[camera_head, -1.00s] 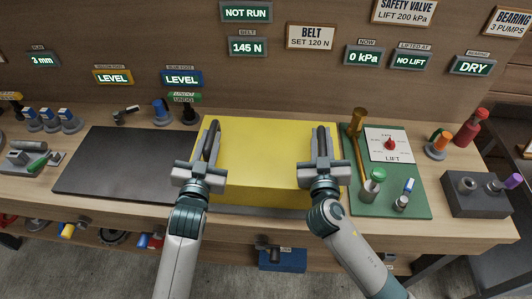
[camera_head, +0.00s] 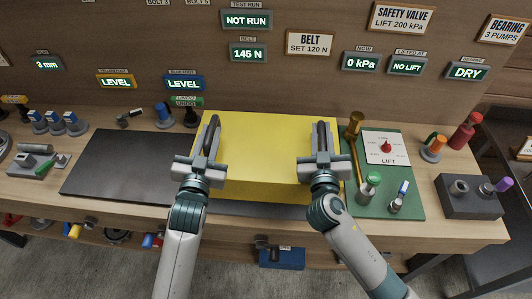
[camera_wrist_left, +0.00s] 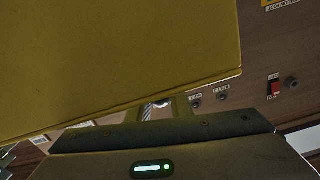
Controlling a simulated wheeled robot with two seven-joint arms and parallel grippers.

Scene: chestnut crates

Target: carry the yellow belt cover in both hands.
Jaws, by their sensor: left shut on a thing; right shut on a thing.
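The yellow belt cover (camera_head: 265,150) is a large box in the middle of the bench, seen from above in the head view. It appears level and raised, with a grey strip (camera_head: 262,209) of the bench showing below its front edge. My left gripper (camera_head: 211,140) is shut on its left side and my right gripper (camera_head: 321,140) is shut on its right side. In the left wrist view the cover (camera_wrist_left: 110,55) fills the upper left, close to the camera. The exact grip points are hidden by the gripper bodies.
A black mat (camera_head: 125,166) lies left of the cover. A green mat (camera_head: 397,208) with a brass hammer (camera_head: 355,128) and a lift dial (camera_head: 386,147) lies close on the right. The sign wall (camera_head: 270,85) stands behind. A grey block (camera_head: 470,197) sits at the far right.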

